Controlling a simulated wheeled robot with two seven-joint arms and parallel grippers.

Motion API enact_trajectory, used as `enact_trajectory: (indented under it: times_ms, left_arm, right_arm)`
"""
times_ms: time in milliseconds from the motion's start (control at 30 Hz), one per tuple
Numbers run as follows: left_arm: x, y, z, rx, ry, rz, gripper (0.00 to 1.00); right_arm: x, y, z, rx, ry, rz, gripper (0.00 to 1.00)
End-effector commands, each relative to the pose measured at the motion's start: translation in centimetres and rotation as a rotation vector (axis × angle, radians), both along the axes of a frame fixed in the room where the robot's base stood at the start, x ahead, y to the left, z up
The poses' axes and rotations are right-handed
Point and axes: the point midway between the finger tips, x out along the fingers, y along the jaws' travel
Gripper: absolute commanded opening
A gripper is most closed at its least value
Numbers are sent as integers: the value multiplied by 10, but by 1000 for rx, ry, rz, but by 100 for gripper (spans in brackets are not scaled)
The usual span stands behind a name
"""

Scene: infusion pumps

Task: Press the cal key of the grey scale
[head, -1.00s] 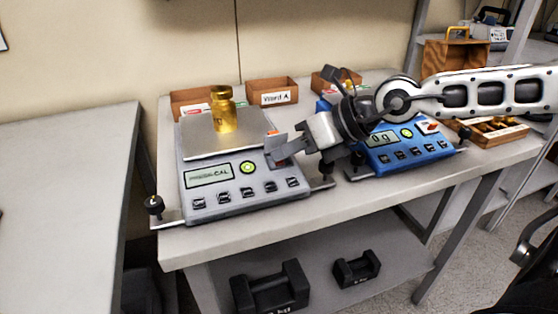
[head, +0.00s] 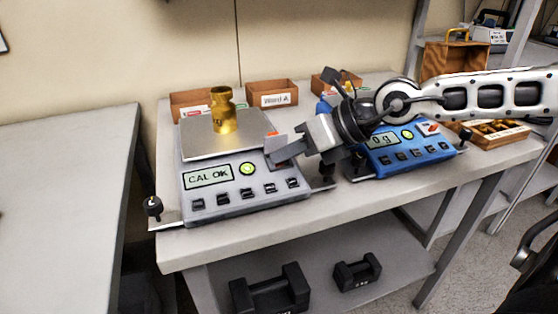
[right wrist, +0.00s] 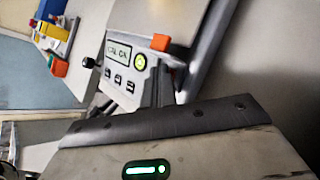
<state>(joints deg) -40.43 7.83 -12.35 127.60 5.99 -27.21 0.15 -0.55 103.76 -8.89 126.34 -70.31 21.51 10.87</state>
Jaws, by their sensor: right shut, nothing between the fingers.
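The grey scale (head: 240,187) stands on the table at the left in the head view, and it also shows in the right wrist view (right wrist: 122,87). Its display (head: 208,176) reads "CAL OK". A brass weight (head: 223,112) stands upright on its pan. A row of several dark keys runs along its front; I cannot read their labels. My right gripper (head: 277,151) is shut and empty, at the upper right part of the scale's front panel, close to an orange part. I cannot tell whether the fingertips touch the scale. My left gripper is not in view.
A blue scale (head: 402,150) showing "0 g" stands to the right, partly behind my right arm. Wooden boxes (head: 272,94) line the back of the table. Black weights (head: 270,290) lie on the lower shelf. The table at the left (head: 60,180) is mostly clear.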

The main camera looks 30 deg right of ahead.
Motion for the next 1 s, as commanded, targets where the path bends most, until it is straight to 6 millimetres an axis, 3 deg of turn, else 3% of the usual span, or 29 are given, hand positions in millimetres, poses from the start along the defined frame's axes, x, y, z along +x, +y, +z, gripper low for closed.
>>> enact_trajectory:
  times_ms: [267, 633, 1000]
  left_arm:
    - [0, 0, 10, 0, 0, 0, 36]
    - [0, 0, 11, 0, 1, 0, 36]
    - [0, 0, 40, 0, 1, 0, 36]
  right_arm:
    - [-4, 1, 14, -1, 0, 1, 0]
    - [-4, 1, 15, 0, 1, 0, 0]
    - [-13, 3, 52, -3, -2, 1, 0]
